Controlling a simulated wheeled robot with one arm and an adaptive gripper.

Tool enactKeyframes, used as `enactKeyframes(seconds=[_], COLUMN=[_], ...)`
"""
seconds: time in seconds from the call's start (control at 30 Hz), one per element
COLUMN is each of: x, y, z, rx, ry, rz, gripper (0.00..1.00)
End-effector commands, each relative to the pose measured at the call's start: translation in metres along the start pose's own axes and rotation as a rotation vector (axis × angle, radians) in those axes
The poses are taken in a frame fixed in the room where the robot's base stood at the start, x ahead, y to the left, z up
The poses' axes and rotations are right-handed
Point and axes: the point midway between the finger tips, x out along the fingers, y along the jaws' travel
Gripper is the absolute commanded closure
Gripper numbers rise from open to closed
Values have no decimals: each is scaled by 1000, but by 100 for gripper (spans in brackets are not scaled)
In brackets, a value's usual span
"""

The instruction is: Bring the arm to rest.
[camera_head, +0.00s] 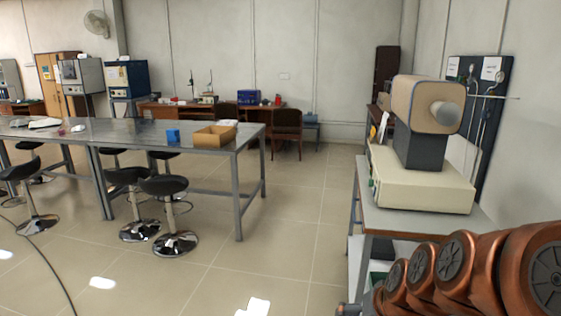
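My arm (453,262) shows at the bottom right as a row of copper-coloured joints with dark round caps. It lies low in front of the right-hand bench and is cut off by the picture's edges. My gripper is not in view, so I cannot tell how it stands or whether it holds anything.
A beige furnace (402,100) on its cream base unit (418,186) stands on the right-hand bench (385,222), close behind my arm. The middle tiled floor (290,220) is clear.

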Motion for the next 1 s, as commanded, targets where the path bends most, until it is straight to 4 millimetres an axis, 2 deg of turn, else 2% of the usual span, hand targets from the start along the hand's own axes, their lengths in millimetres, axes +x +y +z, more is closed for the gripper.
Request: enactKeyframes(seconds=[0.03, 0.13, 0.3, 0.4, 0.5, 0.63, 0.87, 1.0], x=[-9, -26, -62, -84, -100, -112, -115, -115], y=[-4, -5, 9, 21, 33, 41, 43, 42], z=[21, 67, 140, 172, 195, 211, 214, 214], rx=[-33, -86, -151, -170, -180, -182, -182, -182], ry=[-54, -181, -383, -474, -543, -590, -601, -600], rz=[7, 35, 114, 166, 208, 239, 245, 245], gripper=[4, 4, 4, 4, 4, 4, 4, 18])
